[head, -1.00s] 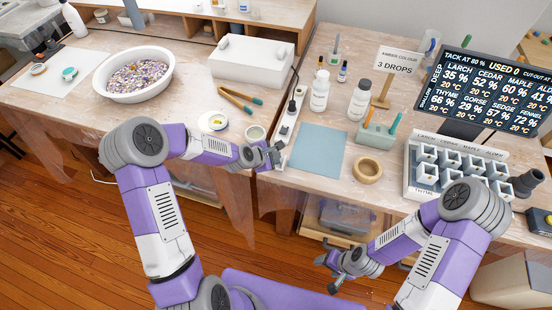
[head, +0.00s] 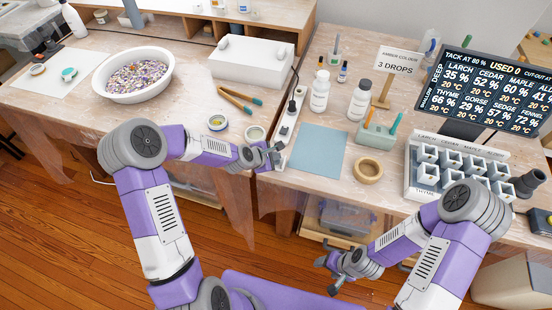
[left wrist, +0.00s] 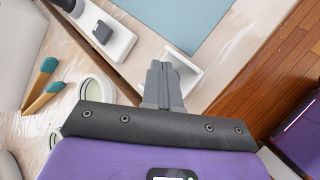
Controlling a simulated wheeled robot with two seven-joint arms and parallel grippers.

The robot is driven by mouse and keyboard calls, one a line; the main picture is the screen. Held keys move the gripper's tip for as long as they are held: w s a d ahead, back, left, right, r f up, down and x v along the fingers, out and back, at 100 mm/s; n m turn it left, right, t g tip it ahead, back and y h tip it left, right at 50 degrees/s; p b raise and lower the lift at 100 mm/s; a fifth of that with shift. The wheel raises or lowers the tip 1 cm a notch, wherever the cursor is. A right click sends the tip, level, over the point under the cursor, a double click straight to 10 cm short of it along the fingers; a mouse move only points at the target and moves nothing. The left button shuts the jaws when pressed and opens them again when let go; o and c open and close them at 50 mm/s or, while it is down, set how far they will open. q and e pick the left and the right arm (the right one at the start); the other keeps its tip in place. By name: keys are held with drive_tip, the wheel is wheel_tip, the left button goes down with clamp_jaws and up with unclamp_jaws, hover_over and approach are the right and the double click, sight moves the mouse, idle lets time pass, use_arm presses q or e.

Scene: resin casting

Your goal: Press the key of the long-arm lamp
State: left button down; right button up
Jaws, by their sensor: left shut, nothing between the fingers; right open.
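My left gripper (head: 276,154) is shut and empty, its fingertips over a small white block (left wrist: 188,78) at the table's front edge; in the left wrist view the closed fingers (left wrist: 165,80) cover part of the block. I cannot tell whether they touch it. A white strip (head: 284,134) with a black plug lies just behind. My right gripper (head: 332,273) is open and empty in front of the table.
A blue-grey mat (head: 317,151) lies right of the block. A small round pot (head: 255,134), a round tin (head: 217,123) and tongs (head: 240,100) lie to the left.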

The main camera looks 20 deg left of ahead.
use_arm(q)
drive_tip(key=shift+r, duration=0.2)
wheel_tip(320, 180, up, 6)
drive_tip(key=p, duration=0.4)
drive_tip(key=shift+f, duration=0.1)
idle(0.5)
drive_tip(key=s+d+f+m+g, duration=0.3)
drive_tip(key=s+f+m, duration=0.6)
drive_tip(key=s, duration=0.5)
drive_tip(key=s+d+f+m+g, duration=0.3)
drive_tip(key=s+f+m, duration=0.6)
drive_tip(key=s, duration=0.4)
drive_tip(key=shift+s+d+m+g, duration=0.15)
drive_tip(key=shift+s+m+g, duration=0.2)
drive_tip(key=shift+m+g, duration=0.35)
